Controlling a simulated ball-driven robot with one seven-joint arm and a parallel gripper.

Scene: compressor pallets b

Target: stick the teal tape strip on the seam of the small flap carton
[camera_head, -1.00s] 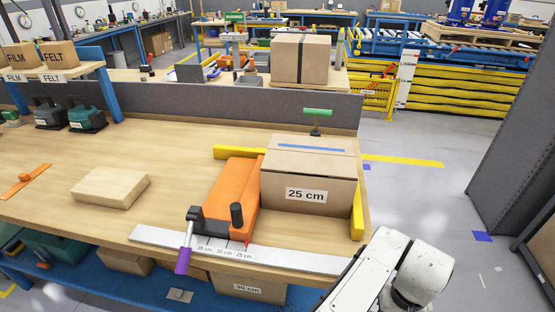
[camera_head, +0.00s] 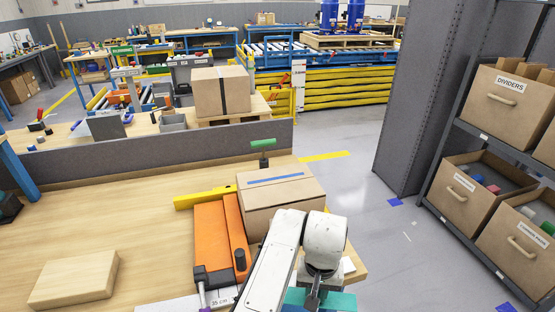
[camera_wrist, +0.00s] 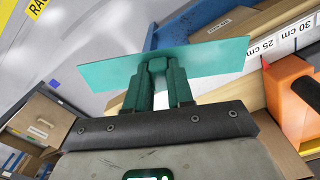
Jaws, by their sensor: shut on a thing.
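The teal tape strip (camera_wrist: 215,62) is a flat, wide band in the wrist view. My gripper (camera_wrist: 157,68) is shut on it near its middle, with the strip sticking out to both sides. In the head view, teal (camera_head: 338,301) shows at the bottom, beyond my white arm, which hides most of the gripper. The small flap carton (camera_head: 258,217) stands closed on the bench's right end. A blue line (camera_head: 276,179) runs along its top. My arm covers its front right part. The strip is apart from the carton, nearer the bench's front edge.
An orange tape dispenser (camera_head: 211,240) stands left of the carton. A yellow guide (camera_head: 205,197) lies behind it, and a green-handled tool (camera_head: 263,144) stands further back. A wooden block (camera_head: 75,280) lies at left.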

